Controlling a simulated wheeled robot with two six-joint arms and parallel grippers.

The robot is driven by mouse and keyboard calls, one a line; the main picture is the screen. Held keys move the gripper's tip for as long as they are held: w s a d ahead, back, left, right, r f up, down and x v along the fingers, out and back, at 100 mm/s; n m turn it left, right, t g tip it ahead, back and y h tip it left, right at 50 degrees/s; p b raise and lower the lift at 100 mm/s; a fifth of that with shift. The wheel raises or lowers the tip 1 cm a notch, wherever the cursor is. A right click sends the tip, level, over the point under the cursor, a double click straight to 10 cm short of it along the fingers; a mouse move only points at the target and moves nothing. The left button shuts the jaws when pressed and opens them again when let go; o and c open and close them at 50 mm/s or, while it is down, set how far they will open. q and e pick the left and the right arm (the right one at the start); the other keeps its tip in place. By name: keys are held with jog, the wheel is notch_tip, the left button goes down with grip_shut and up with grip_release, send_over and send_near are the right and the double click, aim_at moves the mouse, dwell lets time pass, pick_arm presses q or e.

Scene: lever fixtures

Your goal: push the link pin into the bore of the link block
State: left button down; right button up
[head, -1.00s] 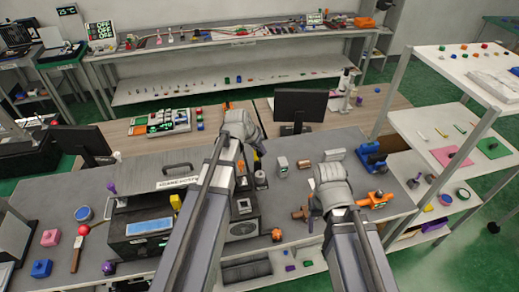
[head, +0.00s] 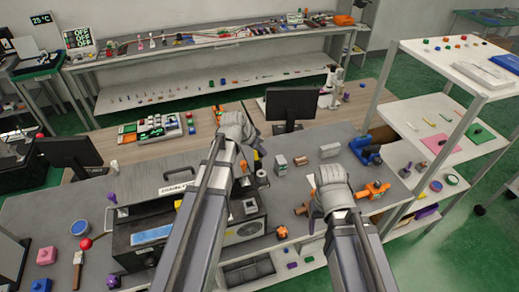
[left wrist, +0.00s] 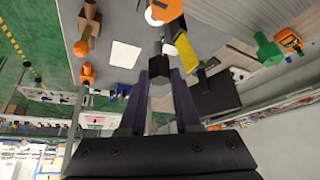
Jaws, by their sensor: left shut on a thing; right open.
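My left gripper (head: 236,130) reaches over the grey bench in the head view, its fingertips hidden behind the wrist. In the left wrist view its dark fingers (left wrist: 160,82) are shut on a small dark piece (left wrist: 160,74), which may be the link pin. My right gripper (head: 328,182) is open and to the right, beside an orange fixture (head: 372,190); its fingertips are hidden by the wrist. Grey blocks (head: 281,165) stand between the two grippers. I cannot tell which thing is the link block, and no bore shows clearly.
A blue fixture (head: 366,150) stands at the bench's right end. A brown cylinder (head: 302,210) and an orange knob (head: 282,232) lie near the front edge. A dark machine (head: 143,238) stands left of my left arm. A black monitor (head: 292,103) stands behind.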

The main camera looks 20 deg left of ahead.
pick_arm(q)
jog(key=shift+f+b, duration=2.55)
jog(key=shift+f, duration=0.2)
jog(key=shift+f+b, duration=1.7)
jog(key=shift+b, duration=0.05)
jog(key=shift+r, duration=0.25)
jog(key=shift+r+p, duration=1.25)
jog(key=shift+p, duration=0.25)
jog(key=shift+f+b, duration=1.45)
jog(key=c, duration=0.5)
grip_release()
jog(key=shift+c, duration=0.2)
